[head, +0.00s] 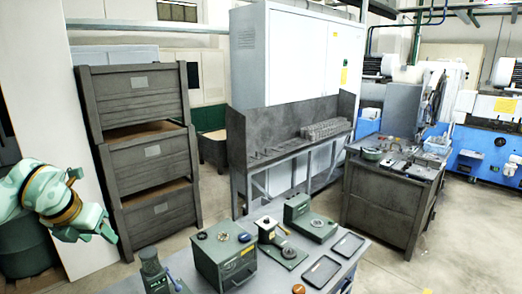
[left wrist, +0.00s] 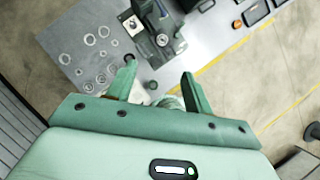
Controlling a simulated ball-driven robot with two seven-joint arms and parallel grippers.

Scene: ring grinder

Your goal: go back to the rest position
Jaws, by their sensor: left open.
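My left arm (head: 75,215) comes in at the left edge of the head view, green with orange bands, left of the near table (head: 190,265); its fingertips are hard to make out there. In the left wrist view my left gripper (left wrist: 160,88) has its two green fingers spread apart, with nothing held between them. Beyond the fingers lie the grey table top (left wrist: 205,45), a dark green machine (left wrist: 160,30) and several metal rings (left wrist: 90,39). My right gripper is in neither view.
The near table bears a green box-shaped machine (head: 224,255), a second green device (head: 311,217) and dark trays (head: 321,270). Stacked grey crates (head: 150,155) stand close behind my left arm. A grey bench (head: 270,140) and a dark workbench (head: 385,205) stand farther back.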

